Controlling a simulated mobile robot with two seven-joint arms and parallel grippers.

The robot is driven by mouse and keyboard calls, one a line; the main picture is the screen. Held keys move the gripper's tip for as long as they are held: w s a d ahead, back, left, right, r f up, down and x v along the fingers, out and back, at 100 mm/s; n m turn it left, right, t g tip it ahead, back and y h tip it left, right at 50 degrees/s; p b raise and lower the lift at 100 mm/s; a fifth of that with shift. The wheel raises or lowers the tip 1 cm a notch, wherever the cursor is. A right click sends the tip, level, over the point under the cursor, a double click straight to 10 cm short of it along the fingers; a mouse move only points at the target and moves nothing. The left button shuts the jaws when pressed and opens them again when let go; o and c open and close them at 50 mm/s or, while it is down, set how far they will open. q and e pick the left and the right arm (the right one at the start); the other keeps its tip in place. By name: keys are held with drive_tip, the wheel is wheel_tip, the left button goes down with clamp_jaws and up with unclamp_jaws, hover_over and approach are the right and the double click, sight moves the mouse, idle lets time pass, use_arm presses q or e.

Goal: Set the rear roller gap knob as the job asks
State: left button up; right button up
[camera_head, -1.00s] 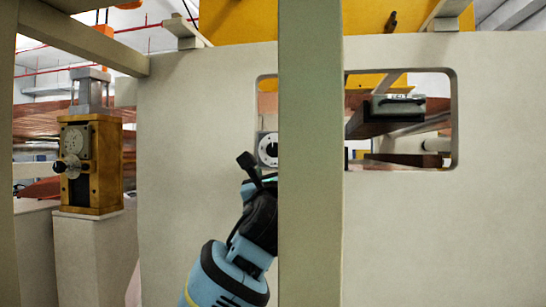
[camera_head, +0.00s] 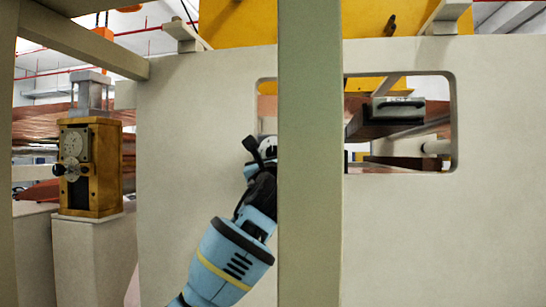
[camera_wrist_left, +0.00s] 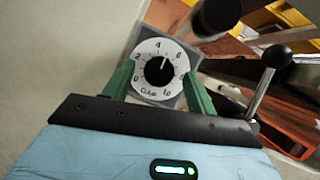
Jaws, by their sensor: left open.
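The gap knob (camera_wrist_left: 159,70) is a round black knob on a white dial (camera_wrist_left: 150,87) numbered 0 to 10, on a grey square plate. Its pale pointer mark appears to lie between 4 and 6. My left gripper (camera_wrist_left: 158,82) is open, its green fingers left and right of the dial, with the knob between them in the picture. I cannot tell whether they touch the plate. In the head view my left gripper (camera_head: 261,152) is at the left window opening and mostly hides the dial. My right gripper is not in view.
A green-grey post (camera_head: 310,200) stands close beside my left arm. A pale panel (camera_head: 190,150) with window openings surrounds the reach. A black-balled lever (camera_wrist_left: 276,57) stands right of the dial. A brass-coloured box (camera_head: 105,170) with its own dial stands at left.

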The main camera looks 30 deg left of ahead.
use_arm(q)
drive_tip(key=shift+w+a+r, duration=0.1)
drive_tip(key=shift+w+r, duration=0.05)
drive_tip(key=shift+w, duration=0.15)
drive_tip(key=c, duration=1)
drive_tip(key=shift+n, duration=0.3)
